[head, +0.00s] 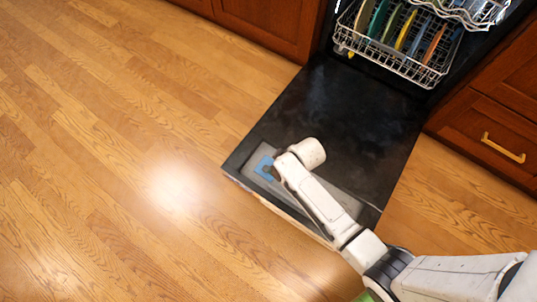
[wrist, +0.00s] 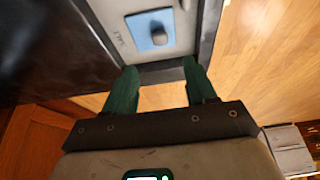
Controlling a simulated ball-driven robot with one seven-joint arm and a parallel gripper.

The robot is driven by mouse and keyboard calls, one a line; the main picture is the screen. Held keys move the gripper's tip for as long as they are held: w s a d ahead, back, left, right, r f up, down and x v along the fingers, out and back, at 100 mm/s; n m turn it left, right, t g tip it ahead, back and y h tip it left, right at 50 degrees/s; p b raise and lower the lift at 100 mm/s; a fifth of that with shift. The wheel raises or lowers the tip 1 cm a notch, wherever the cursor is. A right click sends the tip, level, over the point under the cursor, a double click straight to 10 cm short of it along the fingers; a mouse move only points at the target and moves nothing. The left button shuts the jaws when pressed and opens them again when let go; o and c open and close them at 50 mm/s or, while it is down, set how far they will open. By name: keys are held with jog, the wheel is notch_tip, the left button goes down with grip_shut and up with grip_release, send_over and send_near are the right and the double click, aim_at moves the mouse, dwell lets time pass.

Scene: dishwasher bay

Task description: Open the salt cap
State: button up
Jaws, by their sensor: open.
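The dishwasher door (head: 335,120) lies folded down, with a grey panel (head: 252,172) near its outer end. A blue square (head: 265,167) on that panel is partly covered by my arm in the head view. In the wrist view the blue square (wrist: 148,32) carries a small dark knob-like cap (wrist: 158,36), with lettering beside it that seems to read SALT. My gripper (wrist: 160,72) has two green fingers spread apart with nothing between them. The cap is beyond the fingertips, roughly in line with the gap, and not touched. The fingers are hidden in the head view.
The lower rack (head: 400,55) holds several coloured plates at the back of the door. Wooden cabinets with a brass handle (head: 503,147) stand at the right. Open wooden floor (head: 110,170) lies to the left of the door.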

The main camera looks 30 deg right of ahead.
aim_at(267, 169)
jog(key=b+x, duration=0.6)
jog(key=x, duration=0.4)
jog(key=shift+w+f, duration=0.2)
jog(key=shift+f, duration=0.1)
grip_shut()
